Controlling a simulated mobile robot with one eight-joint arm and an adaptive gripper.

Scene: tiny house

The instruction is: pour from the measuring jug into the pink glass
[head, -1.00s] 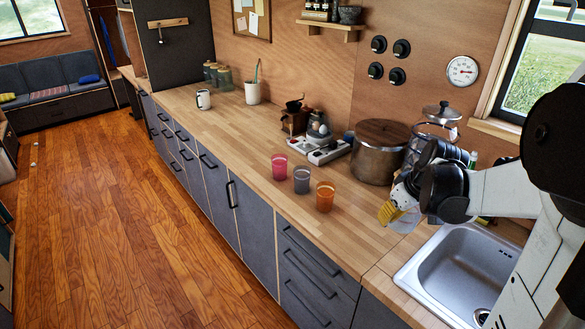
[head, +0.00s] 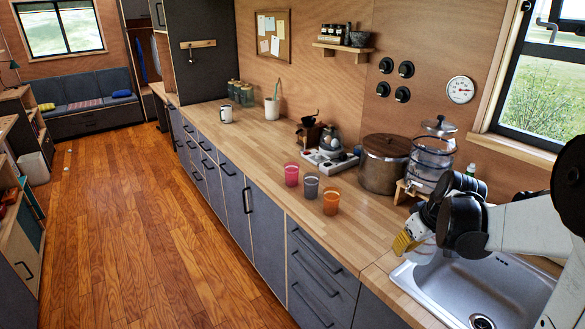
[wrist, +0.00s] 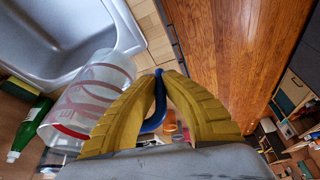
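The pink glass (head: 291,174) stands upright on the wooden counter, at the left of a row with a grey glass (head: 311,186) and an orange glass (head: 331,201). My gripper (head: 403,243) is in front of the sink's left end, to the right of the glasses and apart from them. In the wrist view its yellow fingers (wrist: 160,74) close around the blue handle (wrist: 154,118) of the clear measuring jug (wrist: 95,92) with red markings. In the head view the jug (head: 424,253) is mostly hidden behind the gripper. I cannot tell what it contains.
The sink (head: 465,295) lies beside and below my gripper. A large pot (head: 384,165) and a glass dispenser (head: 432,160) stand behind the glasses. A green bottle (wrist: 30,130) shows in the wrist view. The counter between the glasses and sink is clear.

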